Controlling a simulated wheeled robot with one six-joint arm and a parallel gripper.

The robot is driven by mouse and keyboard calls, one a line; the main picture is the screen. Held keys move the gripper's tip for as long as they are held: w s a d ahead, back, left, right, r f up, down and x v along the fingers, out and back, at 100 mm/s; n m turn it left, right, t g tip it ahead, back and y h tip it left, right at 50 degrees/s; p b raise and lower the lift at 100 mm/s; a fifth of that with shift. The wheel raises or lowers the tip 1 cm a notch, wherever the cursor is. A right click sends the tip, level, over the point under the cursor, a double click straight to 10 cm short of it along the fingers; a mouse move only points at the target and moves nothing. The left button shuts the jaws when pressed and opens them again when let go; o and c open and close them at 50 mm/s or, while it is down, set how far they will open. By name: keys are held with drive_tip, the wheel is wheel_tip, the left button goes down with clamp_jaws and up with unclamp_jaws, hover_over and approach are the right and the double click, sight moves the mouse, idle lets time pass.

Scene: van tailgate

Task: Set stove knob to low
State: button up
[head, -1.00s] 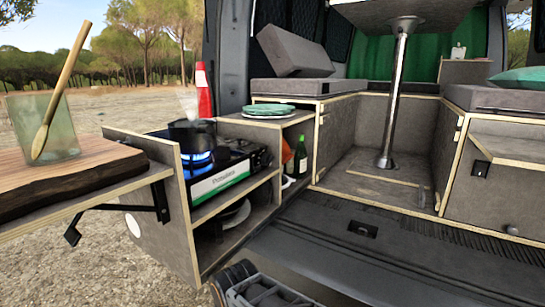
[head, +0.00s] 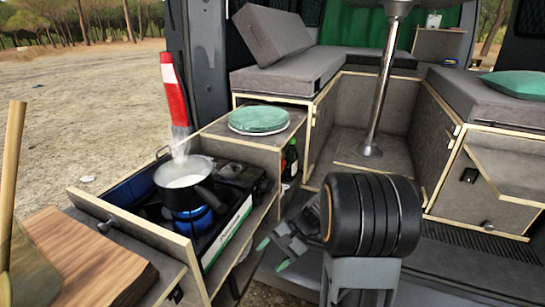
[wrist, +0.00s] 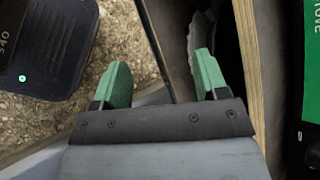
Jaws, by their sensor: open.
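A blue flame (head: 193,218) burns under a dark pot (head: 188,196) with pale contents and rising steam. I cannot make out the stove knob in either view. My gripper (head: 273,254) is open and empty, its green fingertips low in front of the cabinet, below and right of the stove's front. In the wrist view my gripper (wrist: 163,76) has its fingers spread, with a green strip of the stove (wrist: 311,65) at the right edge.
A plywood shelf edge (wrist: 249,65) runs beside the right finger in the wrist view. Green plates (head: 258,120) lie on the cabinet top right of the stove. A dark bottle (head: 291,160) stands below them. A wooden board (head: 85,262) lies at left.

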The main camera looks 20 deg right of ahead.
drive_tip(key=w+d+r+m+t+y+p, duration=0.4)
drive_tip(key=w+d+r+m+t+p, duration=0.15)
drive_tip(key=d+r+p, duration=0.25)
drive_tip(key=m+t+h+p, duration=0.2)
drive_tip(key=m+t+p, duration=0.3)
drive_tip(key=m+t, duration=0.15)
approach(272, 188)
drive_tip(key=shift+n+t, duration=0.3)
drive_tip(key=shift+t, duration=0.1)
drive_tip(key=x, duration=0.3)
drive_tip(key=p+x, duration=0.1)
drive_tip(key=x, duration=0.3)
drive_tip(key=f+x, duration=0.1)
drive_tip(key=x, duration=0.2)
drive_tip(key=shift+w+d+p, duration=0.1)
drive_tip(key=shift+w+p, duration=0.25)
drive_tip(key=shift+c, duration=0.3)
drive_tip(key=c, duration=0.8)
